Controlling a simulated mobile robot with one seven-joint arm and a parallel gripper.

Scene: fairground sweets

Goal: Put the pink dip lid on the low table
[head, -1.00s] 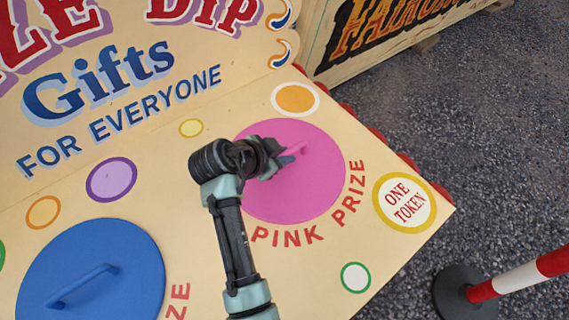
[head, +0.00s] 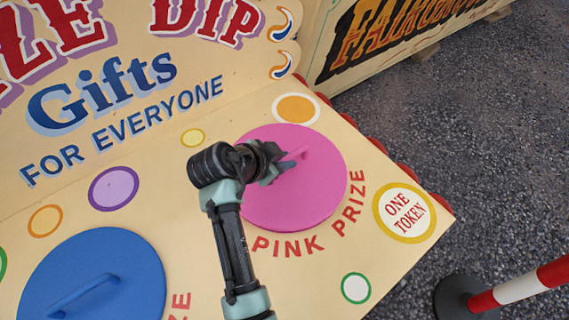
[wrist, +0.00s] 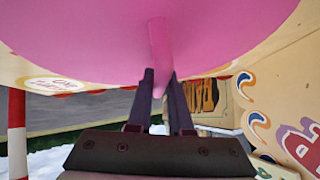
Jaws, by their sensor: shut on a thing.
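The pink dip lid (head: 305,198) is a round pink disc with a bar handle, over the spot marked "PINK PRIZE" on the cream stall top. My gripper (head: 288,163) is at the lid's upper left and is shut on the lid's handle. In the wrist view the pink lid (wrist: 90,35) fills the top, and the two dark fingers (wrist: 161,90) pinch its handle. I cannot tell whether the lid is resting on the board or slightly raised. No low table is clear in these views.
A blue lid (head: 95,285) with a bar handle lies at the lower left of the stall top (head: 250,285). The upright sign board (head: 130,40) stands behind. A red and white barrier pole (head: 520,287) on a dark base stands at the lower right, on dark gravel ground.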

